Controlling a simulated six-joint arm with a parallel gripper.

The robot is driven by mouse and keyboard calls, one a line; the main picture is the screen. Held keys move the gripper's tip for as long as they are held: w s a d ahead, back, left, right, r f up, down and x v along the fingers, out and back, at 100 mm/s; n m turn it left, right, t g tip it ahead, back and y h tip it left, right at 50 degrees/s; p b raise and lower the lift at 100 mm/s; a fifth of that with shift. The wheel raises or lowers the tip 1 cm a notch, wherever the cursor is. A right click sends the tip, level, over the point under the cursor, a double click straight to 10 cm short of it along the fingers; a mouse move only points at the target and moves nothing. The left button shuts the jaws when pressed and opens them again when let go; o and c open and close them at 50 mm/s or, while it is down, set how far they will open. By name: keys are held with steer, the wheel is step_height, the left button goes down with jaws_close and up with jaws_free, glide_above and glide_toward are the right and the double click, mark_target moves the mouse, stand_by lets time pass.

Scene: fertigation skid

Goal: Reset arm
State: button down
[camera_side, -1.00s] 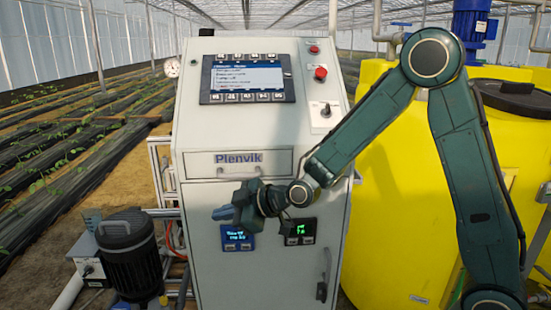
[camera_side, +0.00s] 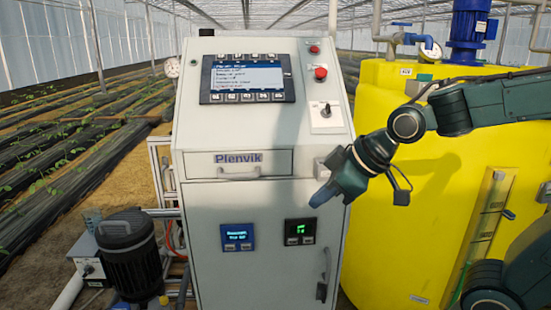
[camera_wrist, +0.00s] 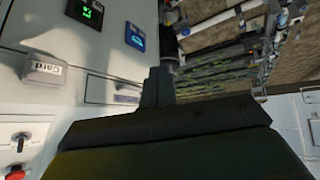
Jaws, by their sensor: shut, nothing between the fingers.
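My gripper (camera_side: 325,192) is shut and empty, pointing down and left in front of the right edge of the grey control cabinet (camera_side: 215,275). It appears apart from the cabinet face. In the wrist view the shut fingers (camera_wrist: 158,85) reach up the picture, with the cabinet (camera_wrist: 45,75) on the left side. My arm comes in from the right, across the front of the yellow tank (camera_side: 385,240).
The cabinet carries a screen panel (camera_side: 247,79), a red button (camera_side: 320,73), a switch (camera_side: 326,111), a drawer (camera_side: 238,163), a blue display (camera_side: 237,237), a green display (camera_side: 300,231) and a door handle (camera_side: 325,275). A black motor (camera_side: 128,250) stands at left.

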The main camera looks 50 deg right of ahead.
steer(key=s+d+m+g+h, duration=0.1)
steer(key=s+d+m+g, duration=0.1)
steer(key=s, duration=1)
steer(key=shift+s+d+m, duration=0.2)
steer(key=shift+d+m, duration=0.2)
steer(key=shift+m, duration=0.5)
